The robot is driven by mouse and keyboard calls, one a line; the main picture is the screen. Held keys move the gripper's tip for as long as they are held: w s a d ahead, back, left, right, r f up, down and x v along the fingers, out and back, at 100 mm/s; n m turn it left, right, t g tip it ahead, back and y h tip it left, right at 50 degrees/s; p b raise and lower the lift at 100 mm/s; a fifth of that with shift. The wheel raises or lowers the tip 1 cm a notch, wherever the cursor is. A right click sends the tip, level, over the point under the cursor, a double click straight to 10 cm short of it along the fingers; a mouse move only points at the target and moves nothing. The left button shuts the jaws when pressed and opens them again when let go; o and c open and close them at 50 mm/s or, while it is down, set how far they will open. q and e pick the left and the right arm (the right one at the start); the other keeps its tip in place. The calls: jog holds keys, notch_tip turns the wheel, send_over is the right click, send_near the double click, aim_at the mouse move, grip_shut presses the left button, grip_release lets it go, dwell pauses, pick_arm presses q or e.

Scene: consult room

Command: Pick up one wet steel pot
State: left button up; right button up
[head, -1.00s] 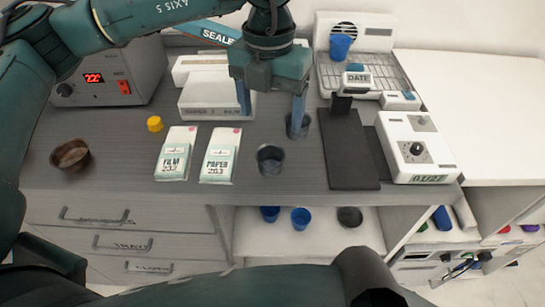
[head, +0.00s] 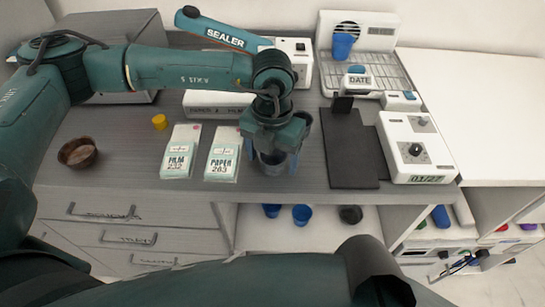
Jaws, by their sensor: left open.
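A small grey steel pot (head: 272,164) stands upright near the front of the counter, partly hidden by my left gripper (head: 272,156). That gripper points down over it, open, with one finger on each side of the pot; I cannot tell whether they touch it. A second steel pot (head: 305,119) stands just behind, mostly hidden by the gripper. A dark pot (head: 350,214) is on the shelf below the counter. Which pots are wet does not show clearly. My right gripper is not in view.
Left of the pot are the paper pack (head: 222,155), film pack (head: 181,152), yellow cap (head: 160,121) and brown bowl (head: 77,152). To the right are a dark mat (head: 350,150) and white dial box (head: 414,148). The sealer (head: 225,36) stands behind my arm. Blue cups (head: 302,214) sit below.

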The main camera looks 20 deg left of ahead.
pick_arm(q)
jog(key=shift+f, duration=0.1)
jog(key=shift+c, duration=0.2)
jog(key=c, duration=0.9)
